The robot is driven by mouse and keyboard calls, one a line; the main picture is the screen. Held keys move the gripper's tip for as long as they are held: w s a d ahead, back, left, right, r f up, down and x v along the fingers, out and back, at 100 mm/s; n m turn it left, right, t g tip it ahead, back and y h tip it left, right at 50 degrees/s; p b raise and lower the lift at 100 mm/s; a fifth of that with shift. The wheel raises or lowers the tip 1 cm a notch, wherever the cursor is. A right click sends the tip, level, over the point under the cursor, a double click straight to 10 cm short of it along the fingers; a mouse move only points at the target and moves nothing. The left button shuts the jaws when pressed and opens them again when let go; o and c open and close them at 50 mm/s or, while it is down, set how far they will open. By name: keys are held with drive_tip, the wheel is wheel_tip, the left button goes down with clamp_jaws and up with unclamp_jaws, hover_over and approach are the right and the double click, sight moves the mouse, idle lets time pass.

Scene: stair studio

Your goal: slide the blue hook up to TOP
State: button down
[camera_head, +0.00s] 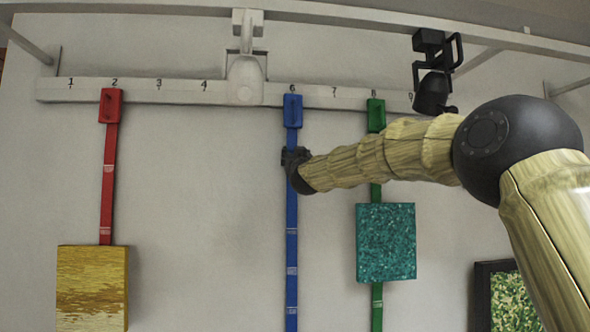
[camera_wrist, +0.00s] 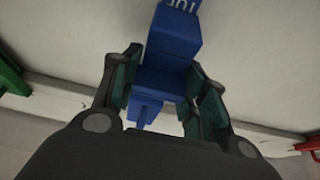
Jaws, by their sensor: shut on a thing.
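The blue strip (camera_head: 292,215) hangs from a blue holder (camera_head: 292,110) at mark 6 on the white rail (camera_head: 180,93). My gripper (camera_head: 296,160) is on the strip a little below the rail and hides the hook in the head view. In the wrist view my gripper (camera_wrist: 165,90) has its fingers on both sides of a blue piece, the blue hook (camera_wrist: 164,80), and is shut on it. The lettering TOP (camera_wrist: 182,5) shows upside down on blue at the picture's upper edge, partly cut off.
A red strip (camera_head: 109,150) carries a gold panel (camera_head: 92,290). A green strip (camera_head: 376,300) carries a teal panel (camera_head: 386,243), just below my forearm. A white lamp (camera_head: 245,80) and a black lamp (camera_head: 432,90) hang near the rail. A framed picture (camera_head: 510,300) is at lower right.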

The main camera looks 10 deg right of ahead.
drive_tip(key=shift+r, duration=0.85)
drive_tip(key=c, duration=0.8)
unclamp_jaws()
drive_tip(key=shift+o, duration=0.2)
drive_tip(key=shift+f, duration=0.1)
drive_tip(key=v, duration=1.2)
